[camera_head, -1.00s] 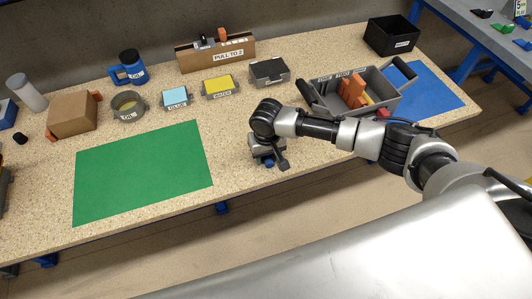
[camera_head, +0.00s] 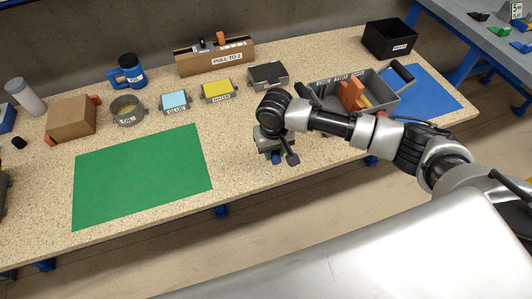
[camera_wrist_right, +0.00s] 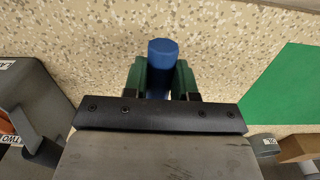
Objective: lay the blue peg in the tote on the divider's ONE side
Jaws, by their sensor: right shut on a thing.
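My right gripper (camera_head: 275,158) is shut on the blue peg (camera_head: 277,157), over the bench left of the tote. In the right wrist view the peg (camera_wrist_right: 162,52) sticks out between the green fingertips (camera_wrist_right: 160,75). The grey tote (camera_head: 384,75) stands on the right part of the bench, with dark handles and small labels along its far wall. It holds orange pieces (camera_head: 351,95) and some yellow and red ones; my arm hides its near side. The wrist view shows part of the tote at the left edge, with a label reading TWO (camera_wrist_right: 11,139). My left gripper is not in view.
A green mat (camera_head: 145,175) lies left of my gripper, a blue mat (camera_head: 425,90) right of the tote. Along the back are a black bin (camera_head: 390,40), a PULL TO 2 box (camera_head: 214,58), small labelled boxes (camera_head: 218,90) and a brown box (camera_head: 72,116). Bare bench surrounds my gripper.

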